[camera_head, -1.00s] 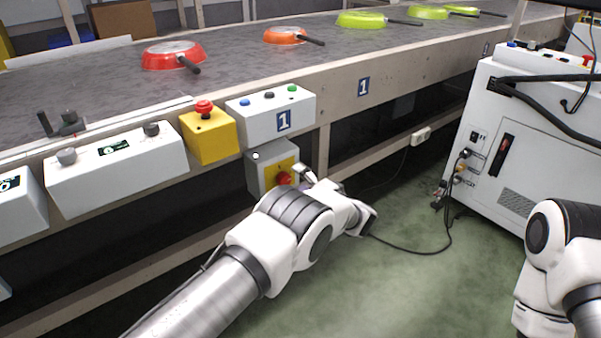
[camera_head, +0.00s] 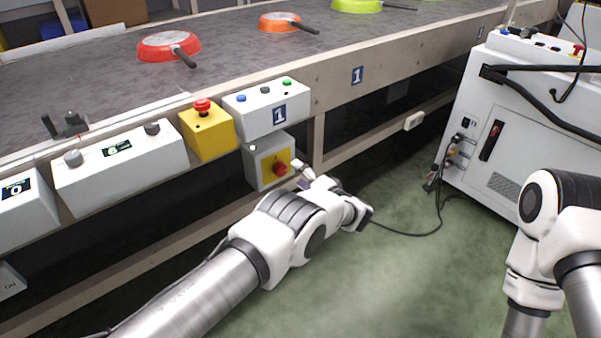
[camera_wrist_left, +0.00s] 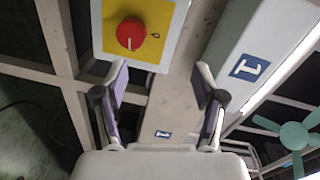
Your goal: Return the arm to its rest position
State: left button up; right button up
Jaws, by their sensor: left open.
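My left arm comes in from the lower left, its white wrist beside the grey switch box on the conveyor's side. My left gripper (camera_head: 303,175) is small and partly hidden by its wrist in the head view, just right of the red rotary switch (camera_head: 280,169). In the left wrist view my left gripper (camera_wrist_left: 163,88) has its two fingers apart with nothing between them. The red rotary switch (camera_wrist_left: 131,33) on its yellow plate lies beyond the left finger and looks clear of it. My right arm shows at the right edge; its gripper is out of view.
The conveyor (camera_head: 225,45) carries a red pan (camera_head: 165,46), an orange pan (camera_head: 280,22) and a green pan. A yellow emergency-stop box (camera_head: 208,138) and a button box (camera_head: 265,108) hang above the switch. A white machine (camera_head: 490,150) stands right. Green floor lies open between.

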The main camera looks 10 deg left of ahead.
jog(key=shift+f, duration=0.2)
dwell(0.3)
